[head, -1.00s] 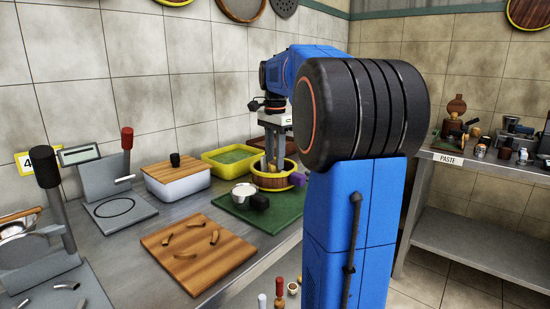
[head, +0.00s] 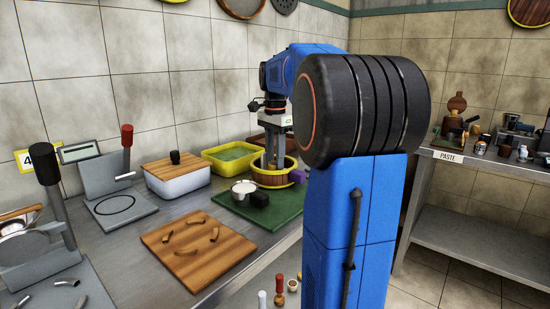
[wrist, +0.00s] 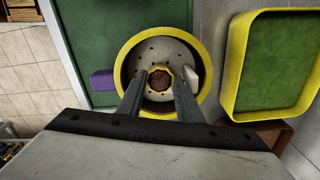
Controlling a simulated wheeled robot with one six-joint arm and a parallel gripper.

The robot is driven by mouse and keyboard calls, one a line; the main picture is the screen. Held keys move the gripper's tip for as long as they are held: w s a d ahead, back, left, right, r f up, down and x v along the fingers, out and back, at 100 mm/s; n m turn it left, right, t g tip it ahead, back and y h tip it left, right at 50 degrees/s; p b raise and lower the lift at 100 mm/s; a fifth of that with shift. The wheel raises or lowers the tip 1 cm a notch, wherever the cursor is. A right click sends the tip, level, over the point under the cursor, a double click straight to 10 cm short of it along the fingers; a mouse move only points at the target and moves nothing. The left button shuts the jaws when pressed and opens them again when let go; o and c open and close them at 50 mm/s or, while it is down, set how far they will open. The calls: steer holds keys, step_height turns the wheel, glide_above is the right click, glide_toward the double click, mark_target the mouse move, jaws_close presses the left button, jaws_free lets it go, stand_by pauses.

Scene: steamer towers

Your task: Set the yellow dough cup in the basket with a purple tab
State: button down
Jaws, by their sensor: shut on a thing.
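The basket (wrist: 208,62) is round with a yellow rim and a pale, perforated floor. Its purple tab (wrist: 102,80) sticks out on the left in the wrist view. The yellow dough cup (wrist: 160,87), small with a brown filling, is inside the rim near the middle. My gripper (wrist: 160,76) is shut on the cup, one finger on each side. In the head view my gripper (head: 271,160) reaches down into the basket (head: 270,182), whose wall hides the cup. I cannot tell whether the cup touches the floor.
The basket stands on a green mat (head: 285,206). A pale block (wrist: 192,76) is inside its right rim. A yellow tray (wrist: 236,65) with a green inside is close by.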

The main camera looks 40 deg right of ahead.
steer(key=c, duration=1.2)
jaws_free()
steer(key=shift+r, duration=0.1)
step_height(320, 180, up, 17)
steer(key=shift+r, duration=0.1)
